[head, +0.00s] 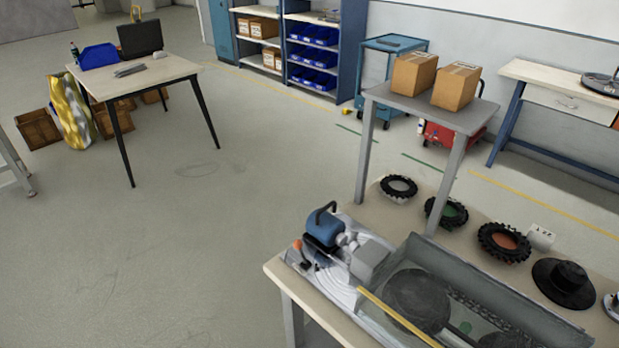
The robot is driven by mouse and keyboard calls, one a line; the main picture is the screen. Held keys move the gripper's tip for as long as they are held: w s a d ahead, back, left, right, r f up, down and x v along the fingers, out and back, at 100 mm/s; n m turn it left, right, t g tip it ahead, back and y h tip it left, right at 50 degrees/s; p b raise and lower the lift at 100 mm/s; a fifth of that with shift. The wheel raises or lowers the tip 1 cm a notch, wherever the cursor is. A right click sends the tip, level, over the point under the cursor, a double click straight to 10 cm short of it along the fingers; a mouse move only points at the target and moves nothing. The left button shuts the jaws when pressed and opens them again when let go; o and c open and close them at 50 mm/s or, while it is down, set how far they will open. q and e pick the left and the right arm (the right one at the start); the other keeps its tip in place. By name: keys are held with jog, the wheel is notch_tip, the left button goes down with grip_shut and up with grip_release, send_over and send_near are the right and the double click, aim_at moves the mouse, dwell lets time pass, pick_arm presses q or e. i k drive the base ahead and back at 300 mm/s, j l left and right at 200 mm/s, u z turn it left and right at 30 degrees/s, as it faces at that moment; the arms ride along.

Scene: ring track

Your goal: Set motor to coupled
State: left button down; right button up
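A blue motor-like unit (323,229) with a black handle on top stands at the left end of the workbench at the lower right. A small orange-red knob or lever (298,245) is at its left side. A light grey block (370,261) is just right of the motor, in front of a grey trough (480,290). The trough holds a dark round disc (416,299) and a chain-like strip. A yellow bar (400,316) runs along the near side. I cannot tell whether the motor is coupled. Neither gripper is in view.
Black toothed rings (504,242) and a black stepped disc (563,282) lie along the bench's back. A raised grey shelf (420,105) carries two cardboard boxes. The floor (220,220) between is clear.

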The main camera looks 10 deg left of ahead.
aim_at(324, 230)
jog(key=i+j+z, duration=0.2)
jog(key=i+j, duration=0.2)
jog(key=j, duration=0.25)
jog(key=i+j+z, duration=0.1)
jog(key=j, duration=0.2)
jog(key=i+j, duration=0.2)
jog(key=j, duration=0.15)
jog(key=i+j+z, duration=0.15)
jog(key=j, duration=0.2)
